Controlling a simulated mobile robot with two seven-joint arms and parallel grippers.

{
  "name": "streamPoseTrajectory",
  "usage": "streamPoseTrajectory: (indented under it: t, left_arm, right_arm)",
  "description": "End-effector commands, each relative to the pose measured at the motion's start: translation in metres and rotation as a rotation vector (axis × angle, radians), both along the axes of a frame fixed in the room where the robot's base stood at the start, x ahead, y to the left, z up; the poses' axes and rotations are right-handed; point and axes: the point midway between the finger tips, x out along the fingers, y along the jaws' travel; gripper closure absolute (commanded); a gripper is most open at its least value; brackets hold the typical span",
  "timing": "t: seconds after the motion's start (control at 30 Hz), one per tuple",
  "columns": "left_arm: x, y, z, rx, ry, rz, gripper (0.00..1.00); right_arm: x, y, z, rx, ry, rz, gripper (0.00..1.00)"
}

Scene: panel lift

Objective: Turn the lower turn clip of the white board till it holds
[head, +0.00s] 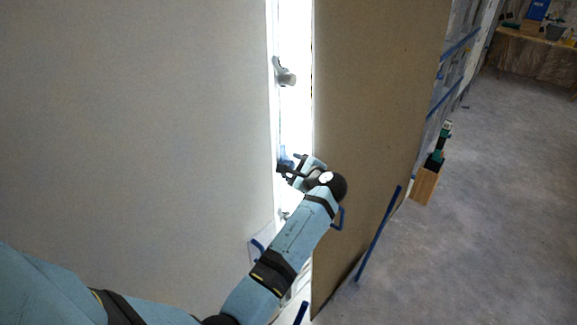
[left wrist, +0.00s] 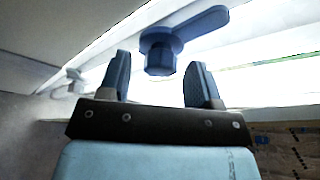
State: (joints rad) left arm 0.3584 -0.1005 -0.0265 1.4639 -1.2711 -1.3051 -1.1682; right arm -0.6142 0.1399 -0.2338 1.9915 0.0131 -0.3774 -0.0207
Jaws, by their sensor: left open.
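The white board (head: 140,120) fills the left of the head view, with a bright gap along its right edge. A blue turn clip (left wrist: 205,25) with a round knob (left wrist: 158,50) shows in the left wrist view, its lever pointing right. My left gripper (head: 287,168) is at the board's edge in the head view. It is open, and in the left wrist view its two fingers (left wrist: 158,78) stand either side of the knob's line, with no clear contact. The upper clip (head: 285,73) is grey and sits higher on the edge. My right gripper is not in view.
A brown panel (head: 375,120) stands right of the gap, close beside my left wrist. Blue bars (head: 378,235) stand near its foot. A wooden block with a green tool (head: 428,180) is on the floor further right. The grey floor (head: 500,200) there is mostly clear.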

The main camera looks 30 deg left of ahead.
Motion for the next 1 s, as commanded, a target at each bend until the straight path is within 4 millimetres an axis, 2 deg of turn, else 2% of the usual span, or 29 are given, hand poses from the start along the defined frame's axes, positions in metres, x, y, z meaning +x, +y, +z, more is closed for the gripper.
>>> streamPoseTrajectory:
  t: [0.37,0.4,0.6,1.0]
  left_arm:
    - [-0.0007,-0.0018,-0.0012,0.000,0.000,0.000,0.42]
    - [-0.0007,-0.0018,-0.0012,0.000,0.000,0.000,0.44]
    - [-0.0007,-0.0016,-0.0013,0.000,0.000,0.000,0.90]
    - [-0.0011,-0.0010,-0.0034,-0.007,-0.058,0.002,0.91]
  right_arm:
    - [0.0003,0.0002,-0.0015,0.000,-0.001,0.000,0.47]
    - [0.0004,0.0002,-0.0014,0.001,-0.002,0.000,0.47]
    - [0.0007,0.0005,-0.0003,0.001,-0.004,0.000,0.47]
    - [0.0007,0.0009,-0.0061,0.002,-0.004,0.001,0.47]
